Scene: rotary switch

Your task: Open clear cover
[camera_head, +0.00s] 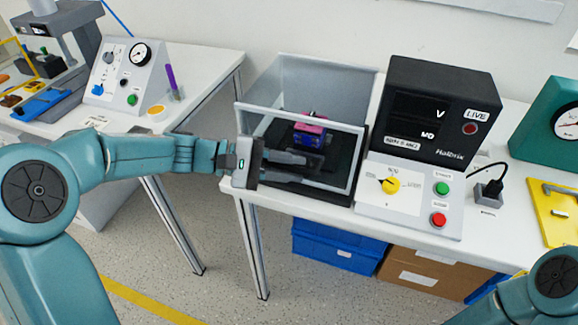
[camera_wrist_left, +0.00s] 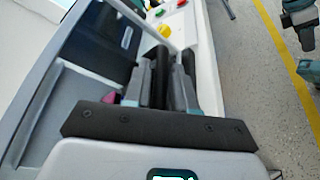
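The clear cover (camera_head: 301,119) is a see-through box with pale grey edges. It stands over a black base on the white bench, with a pink and blue device (camera_head: 309,133) inside. My left gripper (camera_head: 306,171) is at the cover's front left, its fingers level and pointing right across the front pane. In the left wrist view, the fingers (camera_wrist_left: 168,52) lie close together, and a thin pale bar of the cover (camera_wrist_left: 140,22) runs up to their tips. I cannot tell whether the bar is between them. My right gripper is out of view.
Right of the cover stands a black meter (camera_head: 440,105) above a white panel (camera_head: 410,208) with a yellow rotary knob (camera_head: 390,185), green and red buttons. A black plug (camera_head: 488,190) sits farther right. Blue bins (camera_head: 338,247) and a cardboard box (camera_head: 420,272) are under the bench.

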